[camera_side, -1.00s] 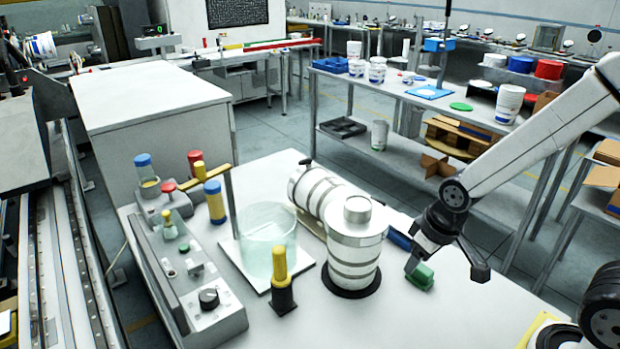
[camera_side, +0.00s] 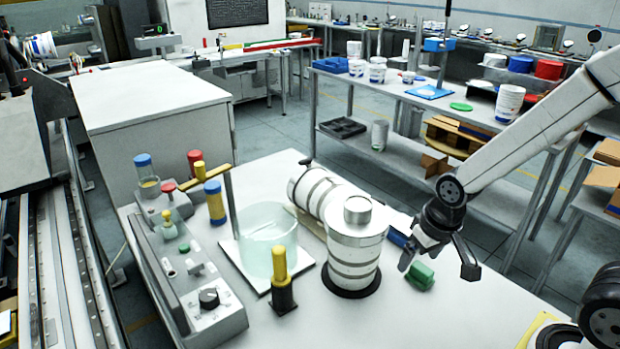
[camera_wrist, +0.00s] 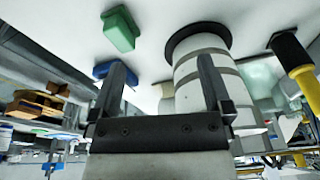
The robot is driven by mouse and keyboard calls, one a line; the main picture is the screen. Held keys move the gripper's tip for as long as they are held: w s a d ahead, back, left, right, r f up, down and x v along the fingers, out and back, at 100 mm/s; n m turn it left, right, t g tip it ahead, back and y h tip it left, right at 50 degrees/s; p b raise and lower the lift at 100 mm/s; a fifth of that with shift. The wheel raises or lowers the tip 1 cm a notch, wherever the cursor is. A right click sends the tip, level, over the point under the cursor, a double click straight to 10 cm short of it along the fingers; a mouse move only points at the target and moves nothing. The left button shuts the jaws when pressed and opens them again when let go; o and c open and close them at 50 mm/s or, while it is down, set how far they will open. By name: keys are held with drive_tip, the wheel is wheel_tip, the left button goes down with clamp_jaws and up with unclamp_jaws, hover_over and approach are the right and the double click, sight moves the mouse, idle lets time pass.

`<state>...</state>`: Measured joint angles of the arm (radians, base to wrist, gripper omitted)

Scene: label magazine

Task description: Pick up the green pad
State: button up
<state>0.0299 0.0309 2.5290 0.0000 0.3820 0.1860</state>
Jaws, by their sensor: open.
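The green pad (camera_side: 420,276) lies on the white table to the right of the large white and silver canister. In the wrist view the green pad (camera_wrist: 120,29) is at the upper left, beyond the tip of the left finger.
The canister (camera_side: 355,250) stands on a black ring close to the left of my gripper. A blue object (camera_side: 397,238) lies behind the pad. A yellow-topped black post (camera_side: 281,280) and a glass beaker (camera_side: 268,238) stand farther left.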

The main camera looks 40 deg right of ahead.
drive_tip(key=d+m, duration=0.2)
drive_tip(key=m, duration=0.3)
drive_tip(key=m+g, duration=0.2)
drive_tip(key=m, duration=0.9)
hover_over(423, 267)
drive_tip(key=shift+a+f, duration=0.15)
drive_tip(key=shift+f, duration=0.65)
drive_tip(key=shift+f, duration=1.3)
drive_tip(key=shift+f, duration=0.1)
drive_tip(key=shift+f, duration=2.5)
